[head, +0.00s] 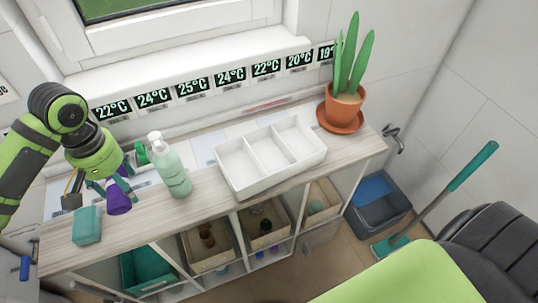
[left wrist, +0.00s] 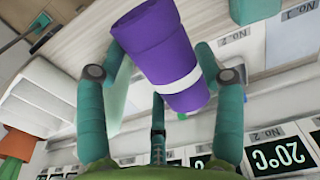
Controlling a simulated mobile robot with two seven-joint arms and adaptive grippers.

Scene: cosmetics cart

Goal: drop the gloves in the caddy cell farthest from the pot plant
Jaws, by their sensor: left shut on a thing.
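The gloves are a purple roll with a white band (left wrist: 172,48), held between the fingers of my left gripper (left wrist: 163,62) in the left wrist view. In the head view the purple gloves (head: 118,198) hang under my left gripper (head: 110,184), over the left part of the shelf top. The white caddy (head: 284,174) stands mid-shelf, well to the right of the gripper, with three empty cells in a row. The pot plant (head: 344,108) stands in a terracotta pot right of the caddy, so the left cell is farthest from it. My right gripper is not in view.
A pale green pump bottle (head: 171,168) stands between the gloves and the caddy. A teal box (head: 87,226) sits at the shelf's left front, and a green item (head: 141,153) is behind the bottle. Temperature labels (head: 192,88) line the wall. Bins fill the lower shelf.

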